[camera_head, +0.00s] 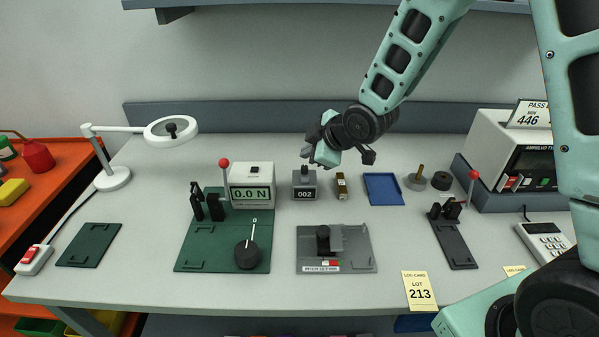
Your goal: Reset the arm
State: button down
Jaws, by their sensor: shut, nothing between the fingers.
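My gripper (309,151) hangs in the air at the end of my arm, over the back middle of the bench. It is shut and empty, as far as the small view shows. Its fingers point to the left and down. It appears above the grey block marked 002 (305,194) and the small brown and white piece (341,186), apart from both. My arm comes in from the top right and bends down at the right side of the view.
The bench (150,285) holds a green plate with a force gauge (252,184), a grey pitch fixture (352,262), a blue tray (401,204) and a dark clamp stand (458,245). A magnifier lamp (170,131) stands left. A white tester (497,140) stands right.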

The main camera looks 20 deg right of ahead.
jog(key=s+a+r+m+g+h, duration=0.1)
jog(key=s+a+r+m+g, duration=0.1)
jog(key=s, duration=0.8)
jog(key=s+a+r+m+g+h, duration=0.1)
jog(key=s+a+r+m+g, duration=0.1)
jog(key=s, duration=0.9)
jog(key=s+a+r+m+g+h, duration=0.1)
jog(key=s+a+r+m+g, duration=0.1)
jog(key=s, duration=0.9)
jog(key=shift+s+a+g, duration=0.25)
jog(key=shift+a+g, duration=0.2)
jog(key=shift+g, duration=0.75)
jog(key=shift+r, duration=0.1)
